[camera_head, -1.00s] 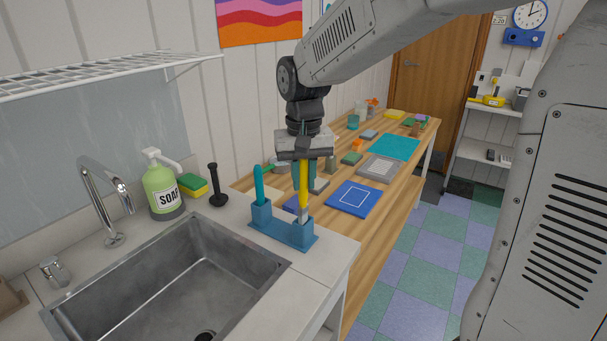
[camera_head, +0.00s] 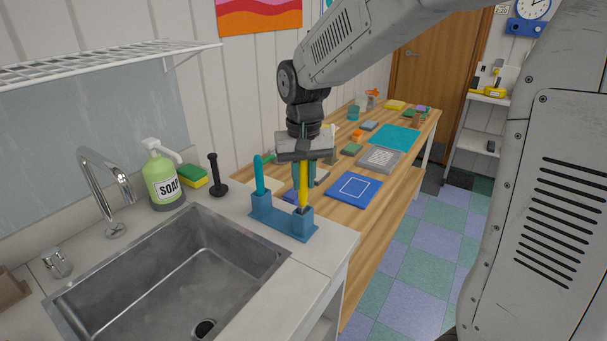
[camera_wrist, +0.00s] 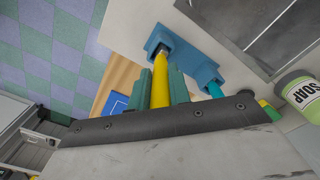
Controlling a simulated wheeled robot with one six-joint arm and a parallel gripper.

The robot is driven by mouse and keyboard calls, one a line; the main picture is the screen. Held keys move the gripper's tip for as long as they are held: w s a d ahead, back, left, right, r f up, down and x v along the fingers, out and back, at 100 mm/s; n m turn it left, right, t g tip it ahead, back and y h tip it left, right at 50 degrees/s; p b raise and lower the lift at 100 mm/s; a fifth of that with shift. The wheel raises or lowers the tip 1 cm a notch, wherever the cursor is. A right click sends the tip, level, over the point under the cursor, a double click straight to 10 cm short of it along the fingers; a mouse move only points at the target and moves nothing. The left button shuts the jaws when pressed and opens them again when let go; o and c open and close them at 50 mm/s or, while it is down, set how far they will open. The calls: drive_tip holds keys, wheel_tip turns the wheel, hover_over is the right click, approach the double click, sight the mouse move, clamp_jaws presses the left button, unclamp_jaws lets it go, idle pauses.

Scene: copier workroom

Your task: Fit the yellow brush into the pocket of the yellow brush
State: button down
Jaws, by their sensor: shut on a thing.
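My gripper (camera_head: 303,178) points down and is shut on the yellow brush (camera_head: 303,196), held upright by its handle. The brush also shows between the fingers in the wrist view (camera_wrist: 160,82). The blue holder (camera_head: 281,226) stands on the counter beside the sink and has two pockets. The brush's lower end is at the mouth of the right pocket (camera_head: 302,222) and appears to be inside it; how deep is hidden. A teal brush (camera_head: 259,176) stands in the left pocket.
The sink (camera_head: 165,285) lies left of the holder. A soap bottle (camera_head: 163,180), a sponge (camera_head: 194,176) and a black plunger-like tool (camera_head: 216,180) stand behind. A wooden table (camera_head: 335,222) with a blue mat (camera_head: 354,189) extends beyond.

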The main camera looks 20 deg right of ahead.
sight(304, 162)
drive_tip(key=shift+f, duration=1.45)
drive_tip(key=c, duration=1.2)
unclamp_jaws()
drive_tip(key=shift+c, duration=0.2)
wheel_tip(304, 162, up, 8)
drive_tip(key=shift+f, duration=0.1)
drive_tip(key=s+d+n+t, duration=0.1)
drive_tip(key=s+d+n, duration=0.1)
drive_tip(key=s, duration=2.3)
drive_tip(key=shift+s+d+r, duration=0.2)
drive_tip(key=shift+d, duration=0.4)
